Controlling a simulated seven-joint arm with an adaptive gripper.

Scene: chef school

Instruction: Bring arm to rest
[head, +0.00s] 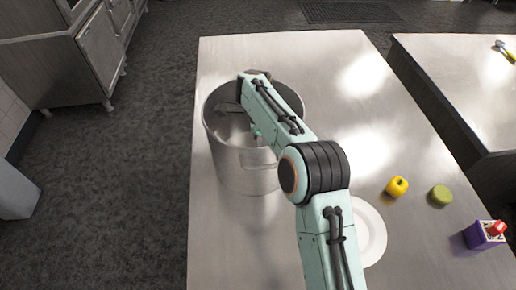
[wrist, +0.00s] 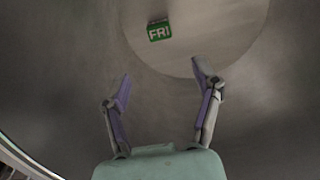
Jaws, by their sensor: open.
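My arm (head: 320,172) reaches up over the steel table to a large metal pot (head: 240,160). My gripper (wrist: 160,85) points down into the pot, with its two purple-padded fingers spread wide and nothing between them. In the head view the gripper end is partly hidden by the arm. A green block marked "FRI" (wrist: 159,31) lies on the pot's floor in the wrist view, beyond the fingertips and apart from them. The pot's wall curves around the gripper.
A white plate (head: 372,235) lies on the steel table (head: 330,75), partly behind my arm. To its right are a yellow apple-like fruit (head: 397,187), a green round item (head: 440,196) and a purple box (head: 482,236) with a red item. Another counter (head: 460,85) stands right.

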